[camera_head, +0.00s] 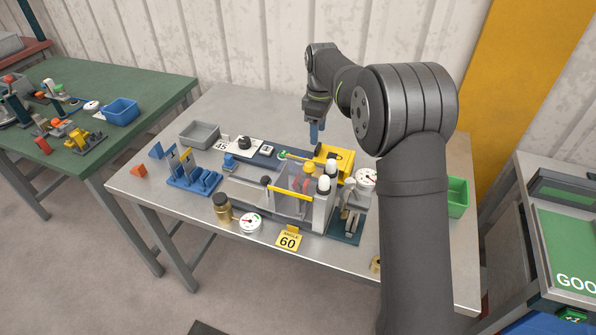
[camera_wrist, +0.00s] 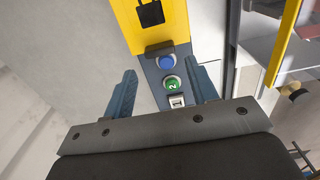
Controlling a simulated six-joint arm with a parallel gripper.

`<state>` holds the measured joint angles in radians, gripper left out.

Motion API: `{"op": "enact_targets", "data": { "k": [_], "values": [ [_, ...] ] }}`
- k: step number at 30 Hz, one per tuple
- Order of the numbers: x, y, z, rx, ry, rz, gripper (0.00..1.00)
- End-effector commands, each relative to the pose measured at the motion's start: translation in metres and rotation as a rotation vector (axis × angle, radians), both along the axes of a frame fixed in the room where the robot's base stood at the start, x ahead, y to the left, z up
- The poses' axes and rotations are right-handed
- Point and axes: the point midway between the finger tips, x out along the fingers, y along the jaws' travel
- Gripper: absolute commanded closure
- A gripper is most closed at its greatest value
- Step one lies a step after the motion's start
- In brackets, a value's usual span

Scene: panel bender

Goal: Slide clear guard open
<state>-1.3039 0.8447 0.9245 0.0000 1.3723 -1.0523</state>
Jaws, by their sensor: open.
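The clear guard (camera_head: 288,205) stands at the front of the bender in the head view, a see-through panel with a yellow top edge. A dark round knob (camera_head: 265,181) sits at the left end of that edge. My gripper (camera_head: 317,131) hangs behind the guard, above the back of the machine, pointing down and apart from the guard. In the wrist view my gripper (camera_wrist: 165,88) is open and empty. Its blue fingers flank a grey strip with a blue button (camera_wrist: 166,62) and a green button (camera_wrist: 171,84). A yellow bar (camera_wrist: 285,45) shows at right.
A yellow housing (camera_head: 335,158) and white-topped posts (camera_head: 324,184) stand near the guard. A gauge (camera_head: 250,222), brass cylinder (camera_head: 222,207) and yellow "ANGLE 60" sign (camera_head: 288,240) are in front. A blue rack (camera_head: 194,176) is left, a green bin (camera_head: 458,197) right.

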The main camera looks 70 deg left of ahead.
Motion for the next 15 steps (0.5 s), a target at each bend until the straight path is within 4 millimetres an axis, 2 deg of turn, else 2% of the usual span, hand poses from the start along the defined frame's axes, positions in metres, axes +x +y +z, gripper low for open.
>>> {"op": "enact_targets", "data": {
  "k": [2,5,8,12,15],
  "values": [
    [-0.001,-0.001,0.004,-0.001,0.001,0.002,0.51],
    [-0.009,-0.009,0.026,-0.01,0.011,0.018,0.51],
    [-0.024,-0.029,0.069,-0.035,0.033,0.052,0.51],
    [-0.05,-0.067,0.135,-0.083,0.071,0.112,0.51],
    [-0.065,-0.093,0.171,-0.112,0.095,0.152,0.51]
  ]
}}
